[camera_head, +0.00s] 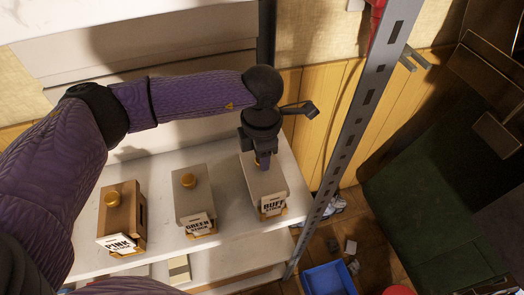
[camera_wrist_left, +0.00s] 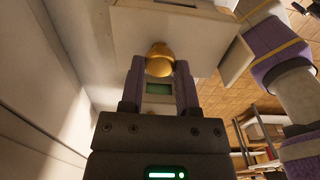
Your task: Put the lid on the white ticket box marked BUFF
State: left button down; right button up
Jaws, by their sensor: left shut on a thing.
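The BUFF ticket box (camera_head: 272,207) stands at the right end of the white shelf, its label facing front. A pale lid (camera_head: 264,184) shows over it, directly under my left gripper (camera_head: 264,160). The lid's pale underside or face (camera_wrist_left: 190,25) and its gold knob (camera_wrist_left: 160,58) show in the left wrist view. My left gripper (camera_wrist_left: 160,75) is shut on the knob, one finger on each side. I cannot tell whether the lid is fully seated on the box. My right gripper is not in view.
The GREEN box (camera_head: 194,200) and the wooden PINK box (camera_head: 121,218), each with a gold knob on top, stand to the left on the shelf (camera_head: 160,246). A slotted metal upright (camera_head: 345,140) rises close to the right of the BUFF box. A blue bin (camera_head: 330,279) is on the floor.

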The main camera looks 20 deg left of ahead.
pick_arm(q)
jog(key=shift+c, duration=1.3)
grip_release()
notch_tip(320, 180, up, 10)
jog(key=p, duration=0.1)
jog(key=shift+f, duration=0.1)
